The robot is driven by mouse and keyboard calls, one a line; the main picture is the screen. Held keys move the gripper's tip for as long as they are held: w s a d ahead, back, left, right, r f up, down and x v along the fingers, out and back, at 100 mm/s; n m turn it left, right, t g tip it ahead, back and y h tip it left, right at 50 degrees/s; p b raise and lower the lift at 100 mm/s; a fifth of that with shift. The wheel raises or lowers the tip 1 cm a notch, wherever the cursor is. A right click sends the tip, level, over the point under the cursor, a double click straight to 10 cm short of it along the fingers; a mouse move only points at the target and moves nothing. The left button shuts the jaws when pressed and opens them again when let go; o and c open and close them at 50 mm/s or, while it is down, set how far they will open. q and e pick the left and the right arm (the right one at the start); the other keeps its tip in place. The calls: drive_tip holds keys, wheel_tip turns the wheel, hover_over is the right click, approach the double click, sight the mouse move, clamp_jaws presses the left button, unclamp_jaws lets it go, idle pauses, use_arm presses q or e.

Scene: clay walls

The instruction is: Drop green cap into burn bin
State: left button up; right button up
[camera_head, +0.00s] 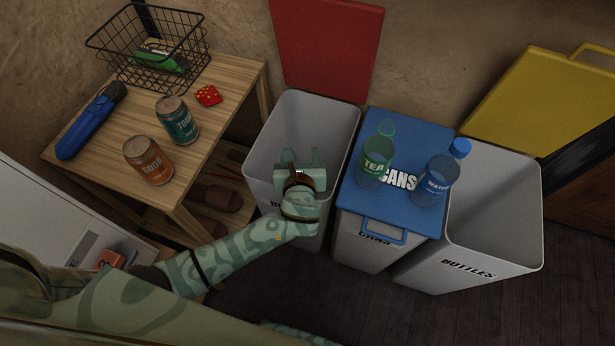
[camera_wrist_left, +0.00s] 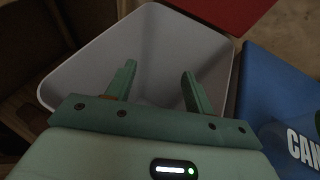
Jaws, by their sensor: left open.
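The grey bin under the raised red lid (camera_head: 328,45) is at centre; its front label is mostly hidden by my arm. My left gripper (camera_head: 302,157) is over this bin's (camera_head: 335,115) opening, jaws open. In the left wrist view, the open fingers (camera_wrist_left: 158,70) point into the bin (camera_wrist_left: 170,35), with nothing visible between them. No loose green cap is clear in the bin, whose floor is partly hidden. A green item (camera_head: 155,61) lies in the wire basket; I cannot tell what it is. My right gripper is out of view.
A blue-lidded CANS bin (camera_head: 365,215) holds a green tea bottle (camera_head: 375,165) and a blue water bottle (camera_head: 436,180) on its lid. An open BOTTLES bin (camera_head: 500,200) is right.

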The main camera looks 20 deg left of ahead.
use_arm(q)
drive_tip(key=p+v, duration=0.4)
drive_tip(key=v, duration=0.7)
drive_tip(key=shift+s, duration=0.35)
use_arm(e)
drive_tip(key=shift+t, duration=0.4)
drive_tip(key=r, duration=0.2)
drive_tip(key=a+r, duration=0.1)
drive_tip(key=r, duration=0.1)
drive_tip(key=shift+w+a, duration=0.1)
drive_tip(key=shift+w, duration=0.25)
use_arm(q)
drive_tip(key=shift+d+r, duration=0.1)
drive_tip(key=shift+d, duration=0.05)
